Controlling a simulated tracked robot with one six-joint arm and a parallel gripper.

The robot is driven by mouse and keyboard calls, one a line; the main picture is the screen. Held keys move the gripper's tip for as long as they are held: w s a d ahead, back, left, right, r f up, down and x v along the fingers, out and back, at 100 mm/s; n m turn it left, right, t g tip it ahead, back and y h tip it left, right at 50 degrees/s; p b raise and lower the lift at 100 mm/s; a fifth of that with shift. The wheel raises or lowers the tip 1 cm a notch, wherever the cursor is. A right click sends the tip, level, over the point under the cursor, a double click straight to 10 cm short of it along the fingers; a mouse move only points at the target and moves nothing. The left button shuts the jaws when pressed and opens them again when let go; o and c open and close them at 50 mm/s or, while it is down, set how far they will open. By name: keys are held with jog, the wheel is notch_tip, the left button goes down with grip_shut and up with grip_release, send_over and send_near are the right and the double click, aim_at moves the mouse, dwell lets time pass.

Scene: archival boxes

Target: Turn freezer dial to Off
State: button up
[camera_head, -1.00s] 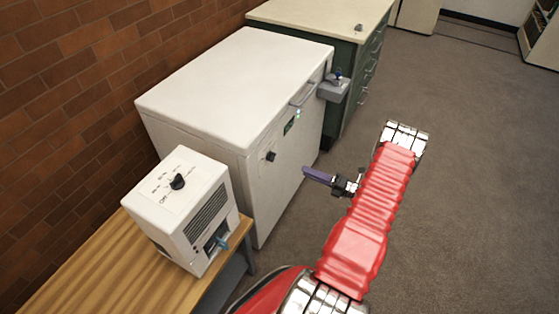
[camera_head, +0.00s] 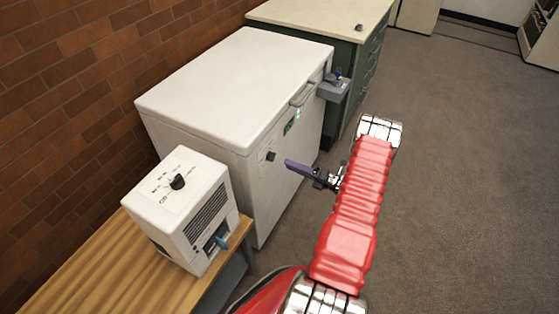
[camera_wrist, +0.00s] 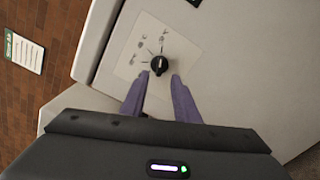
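The freezer (camera_head: 210,95) is a white chest against the brick wall. Its black dial (camera_head: 271,156) sits on the front face. In the wrist view the dial (camera_wrist: 160,65) is round and black with a pale pointer line, on a light label plate (camera_wrist: 136,47) whose small markings are too blurred to read. My gripper (camera_head: 287,163) has purple fingers and points at the dial in the head view. In the wrist view my gripper (camera_wrist: 158,77) is open, its two fingertips apart at either side of the dial's near edge. Contact with the dial cannot be told.
A white box (camera_head: 185,210) with its own black knob (camera_head: 177,182) stands on a wooden bench (camera_head: 105,265) at the near left. A green cabinet (camera_head: 345,75) stands behind the freezer. A grey latch (camera_head: 333,88) juts from the freezer's far corner. Floor at right is clear.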

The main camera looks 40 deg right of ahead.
aim_at(271, 157)
jog(key=x, duration=0.6)
jog(key=shift+w, duration=0.25)
